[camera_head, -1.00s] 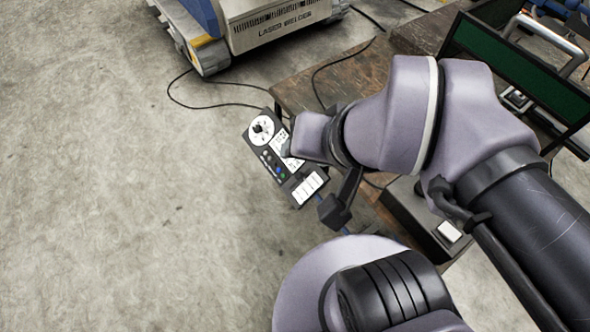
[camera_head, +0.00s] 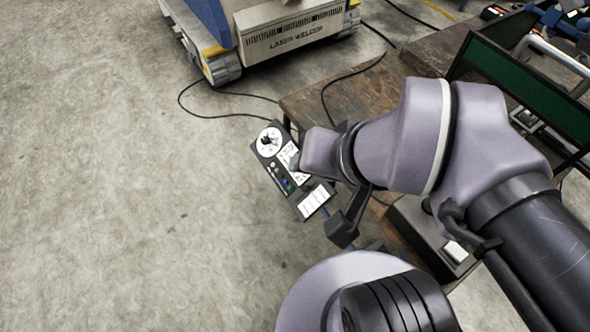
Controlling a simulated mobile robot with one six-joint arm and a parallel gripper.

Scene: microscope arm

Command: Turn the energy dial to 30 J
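The control panel is a dark box (camera_head: 274,172) beside the wooden table's left end. Its energy dial, a black knob on a round white scale (camera_head: 269,141), is at the panel's upper end; the scale's numbers are too small to read. Small buttons and white labels fill the rest of the panel. My arm reaches in from the right, and its end covers part of the panel's right side.
A wooden table (camera_head: 367,97) lies behind and under my arm. A laser welder (camera_head: 290,33) stands on the floor at the top, with black cables running from it. A green-faced panel (camera_head: 528,85) is at the right. The concrete floor at left is clear.

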